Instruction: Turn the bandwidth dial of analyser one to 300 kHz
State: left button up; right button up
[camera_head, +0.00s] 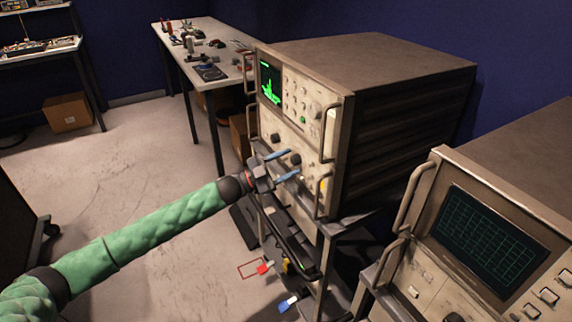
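An analyser (330,150) with a beige front and brown casing stands on a rack, its small screen (270,84) showing a green trace. Its front carries small buttons and several knobs. One dark knob (275,138) is left of my gripper, and another dark knob (295,159) is just beyond my fingertips. My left gripper (285,165), on a green-sleeved arm, points at the lower front panel. Its two blue fingers are apart, with nothing seen held between them. I cannot tell whether they touch the knob. Dial markings are too small to read. My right gripper is out of view.
A second instrument (485,235) with a dark grid screen stands at the right. Metal handles (329,150) stick out beside the analyser's panel. A tool-covered table (222,68) is behind, with a cardboard box (68,112) at far left. Open floor lies left.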

pick_arm(q)
jog(key=b+v, duration=0.1)
jog(key=v, duration=0.6)
jog(key=shift+a+b, duration=0.35)
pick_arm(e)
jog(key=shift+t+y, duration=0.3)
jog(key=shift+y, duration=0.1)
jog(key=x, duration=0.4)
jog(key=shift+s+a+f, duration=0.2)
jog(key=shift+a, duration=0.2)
pick_arm(q)
jog(key=shift+s+f, duration=0.1)
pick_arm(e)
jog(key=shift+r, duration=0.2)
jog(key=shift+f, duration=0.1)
